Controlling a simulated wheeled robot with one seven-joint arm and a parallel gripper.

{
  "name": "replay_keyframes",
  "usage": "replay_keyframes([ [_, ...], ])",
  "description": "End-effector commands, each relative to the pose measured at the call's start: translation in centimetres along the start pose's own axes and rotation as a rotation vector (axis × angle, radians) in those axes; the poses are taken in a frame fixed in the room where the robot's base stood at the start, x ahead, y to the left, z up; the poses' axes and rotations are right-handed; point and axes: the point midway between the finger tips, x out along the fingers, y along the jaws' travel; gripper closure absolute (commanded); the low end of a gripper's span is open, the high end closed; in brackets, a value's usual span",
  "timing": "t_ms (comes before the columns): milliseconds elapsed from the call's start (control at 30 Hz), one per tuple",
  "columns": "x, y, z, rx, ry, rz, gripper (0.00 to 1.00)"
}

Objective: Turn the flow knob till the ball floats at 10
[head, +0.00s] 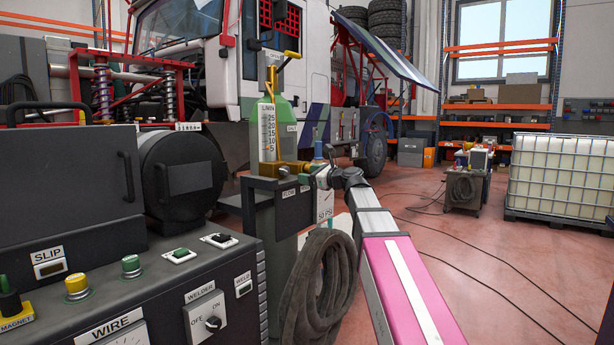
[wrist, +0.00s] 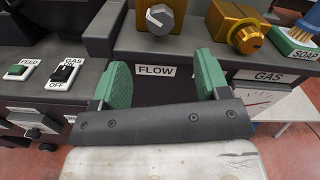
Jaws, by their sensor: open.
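The flow meter (head: 267,132) is an upright tube with a scale marked 5 to 25, standing on a brass fitting in the head view. I cannot make out the ball in it. The flow knob (wrist: 160,18) is a silver-grey knob on a brass block, at the top of the wrist view, above the FLOW label (wrist: 156,71). My gripper (wrist: 162,72) is open and empty, its two green fingers spread either side of the FLOW label. The knob lies beyond the fingertips, apart from them. In the head view my gripper (head: 322,174) is at the shelf beside the meter, small and partly hidden.
A second brass knob (wrist: 245,38) sits to the right of the flow knob, with a SOAP container (wrist: 298,38) beyond it. The FEED and GAS switches (wrist: 65,70) are at left. The welder cabinet (head: 150,290) fills the lower left.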

Motion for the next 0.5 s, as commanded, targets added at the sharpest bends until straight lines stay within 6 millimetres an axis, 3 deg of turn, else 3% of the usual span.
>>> replay_keyframes([
  [500, 0.78, -0.27, -0.02, 0.509, 0.0, -0.001, 0.31],
])
